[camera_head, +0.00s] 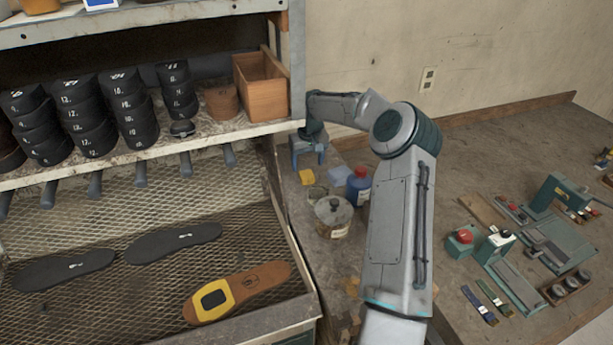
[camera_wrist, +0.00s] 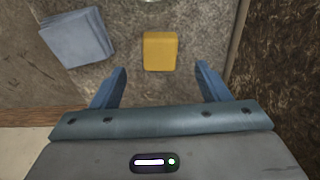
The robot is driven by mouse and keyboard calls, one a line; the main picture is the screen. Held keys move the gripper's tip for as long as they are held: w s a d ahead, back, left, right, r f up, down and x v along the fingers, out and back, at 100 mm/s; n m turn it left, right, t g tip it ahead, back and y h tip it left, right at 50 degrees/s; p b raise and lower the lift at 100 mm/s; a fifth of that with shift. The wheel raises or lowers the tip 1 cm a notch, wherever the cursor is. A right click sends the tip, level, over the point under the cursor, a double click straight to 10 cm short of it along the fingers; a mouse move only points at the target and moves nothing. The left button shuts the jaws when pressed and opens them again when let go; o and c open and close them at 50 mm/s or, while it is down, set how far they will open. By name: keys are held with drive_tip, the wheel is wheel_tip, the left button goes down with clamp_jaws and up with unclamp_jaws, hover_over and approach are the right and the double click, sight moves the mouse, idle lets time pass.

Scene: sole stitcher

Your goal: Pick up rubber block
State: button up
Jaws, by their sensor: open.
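The rubber block is most likely the small yellow block (camera_head: 306,177) on the narrow ledge right of the shelving in the head view. In the wrist view the yellow block (camera_wrist: 160,51) lies flat, just beyond the fingertips and roughly centred between them. My gripper (camera_head: 309,158) points down above the ledge, behind the block in the head view. In the wrist view my gripper (camera_wrist: 160,78) has its two blue fingers spread apart with nothing between them.
A folded blue-grey cloth (camera_wrist: 77,37) lies left of the block. A metal can (camera_head: 333,216) and a blue bottle with a red cap (camera_head: 358,186) stand nearby on the ledge. A wooden box (camera_head: 262,88) sits on the shelf. Soles lie on the mesh tray (camera_head: 100,222).

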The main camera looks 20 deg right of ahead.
sight(308, 173)
drive_tip(key=shift+w+f+p, duration=0.15)
drive_tip(key=shift+f+p, duration=0.2)
drive_tip(key=shift+f, duration=0.9)
drive_tip(key=shift+w+f+p, duration=0.15)
drive_tip(key=shift+f+p, duration=0.15)
drive_tip(key=shift+f, duration=0.95)
drive_tip(key=c, duration=1.1)
drive_tip(key=shift+d+r+b, duration=0.15)
drive_tip(key=shift+b, duration=0.3)
drive_tip(key=shift+r+b, duration=0.2)
drive_tip(key=shift+b, duration=0.1)
wheel_tip(308, 173, up, 6)
drive_tip(key=shift+b, duration=1.2)
drive_tip(key=d+b, duration=0.1)
drive_tip(key=d, duration=0.8)
drive_tip(key=d+b, duration=0.1)
drive_tip(key=d, duration=0.9)
drive_tip(key=shift+d+r, duration=0.2)
drive_tip(key=shift+d, duration=0.1)
